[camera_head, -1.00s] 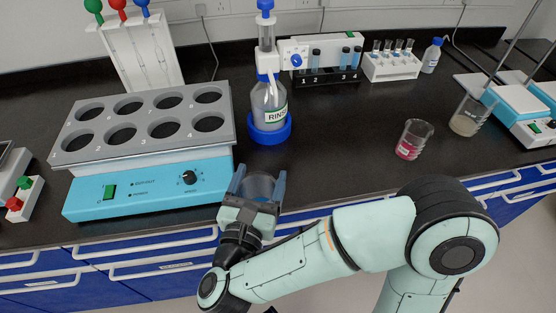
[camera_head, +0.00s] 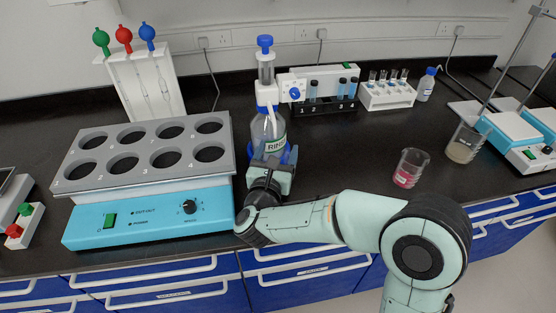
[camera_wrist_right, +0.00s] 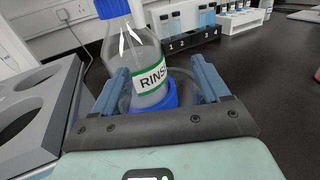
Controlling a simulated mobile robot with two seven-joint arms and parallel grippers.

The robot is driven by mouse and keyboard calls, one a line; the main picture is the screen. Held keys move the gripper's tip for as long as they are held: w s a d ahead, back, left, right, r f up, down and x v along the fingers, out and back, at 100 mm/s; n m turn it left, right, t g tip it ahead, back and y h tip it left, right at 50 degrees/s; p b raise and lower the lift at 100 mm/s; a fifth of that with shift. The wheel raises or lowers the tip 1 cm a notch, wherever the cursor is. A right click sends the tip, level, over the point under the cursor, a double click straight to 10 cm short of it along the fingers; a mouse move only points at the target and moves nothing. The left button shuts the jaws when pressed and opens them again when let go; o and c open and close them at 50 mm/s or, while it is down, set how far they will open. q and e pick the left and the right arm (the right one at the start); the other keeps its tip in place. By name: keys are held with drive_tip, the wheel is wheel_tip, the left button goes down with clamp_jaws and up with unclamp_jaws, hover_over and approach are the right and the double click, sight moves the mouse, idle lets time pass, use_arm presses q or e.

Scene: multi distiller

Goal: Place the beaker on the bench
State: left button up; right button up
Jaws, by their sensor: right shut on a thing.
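A clear, empty-looking glass beaker (camera_wrist_right: 190,92) is between the fingers of my right gripper (camera_wrist_right: 160,82) in the right wrist view. The gripper is shut on it. In the head view the right gripper (camera_head: 272,160) is over the bench (camera_head: 340,165), just in front of the rinse bottle (camera_head: 267,128), and mostly hides the beaker. The rinse bottle shows through the glass in the wrist view. Whether the beaker touches the bench cannot be seen. My left gripper is not in view.
The blue heating block (camera_head: 150,217) with several round wells stands close on the left. A dispenser with a dark vial rack (camera_head: 325,107) is behind. A beaker of pink liquid (camera_head: 411,168) and one of cloudy liquid (camera_head: 464,146) stand right. Bare bench lies between.

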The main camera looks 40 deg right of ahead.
drive_tip(key=shift+w+d, duration=0.1)
drive_tip(key=shift+d, duration=0.05)
wheel_tip(320, 180, down, 4)
drive_tip(key=shift+r, duration=0.2)
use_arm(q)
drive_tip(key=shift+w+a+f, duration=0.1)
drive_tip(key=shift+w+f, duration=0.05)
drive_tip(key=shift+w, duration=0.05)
use_arm(e)
drive_tip(key=shift+f+b, duration=0.1)
drive_tip(key=shift+b, duration=0.3)
drive_tip(key=o, duration=1.5)
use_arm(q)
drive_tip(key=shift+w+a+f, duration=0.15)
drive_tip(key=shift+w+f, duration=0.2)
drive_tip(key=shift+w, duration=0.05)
